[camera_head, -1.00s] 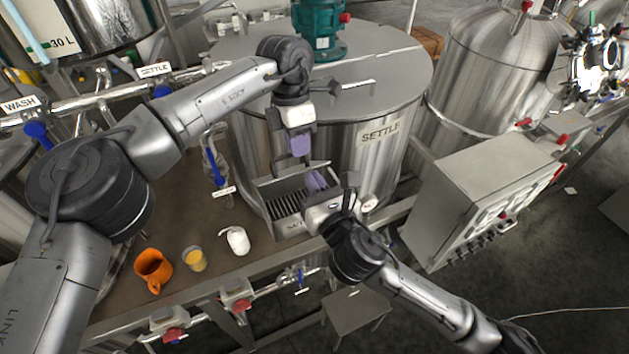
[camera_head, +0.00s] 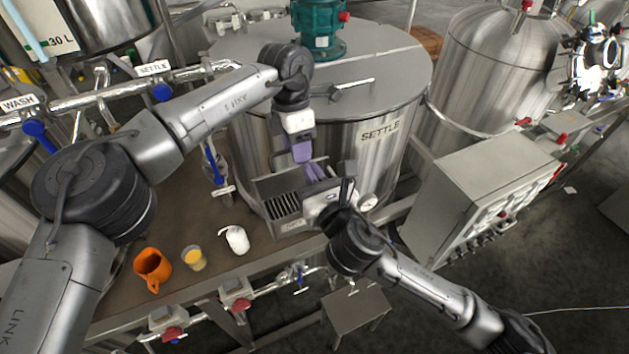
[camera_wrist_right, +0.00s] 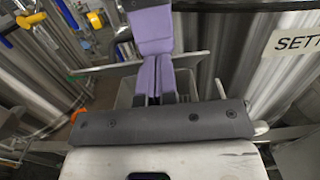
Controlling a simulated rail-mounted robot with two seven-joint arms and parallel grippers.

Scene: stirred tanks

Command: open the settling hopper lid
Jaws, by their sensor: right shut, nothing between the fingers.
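The settling hopper (camera_head: 284,228) is a small grey metal box with slanted plates inside, in front of the big SETTLE tank. Its top is at least partly uncovered; a flat grey panel (camera_head: 285,183) stands at its back, and I cannot tell whether this is the lid. My right gripper (camera_head: 315,171) is shut and empty above the hopper's right side. Its purple fingers lie together in the right wrist view (camera_wrist_right: 155,78). My left gripper (camera_head: 301,151) points down above the hopper, close to the right fingertips. I cannot tell if they touch or if its jaws are open.
The SETTLE tank (camera_head: 383,160) stands close behind the grippers, with a gauge (camera_head: 368,201) beside the right one. A control box (camera_head: 480,190) is at right.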

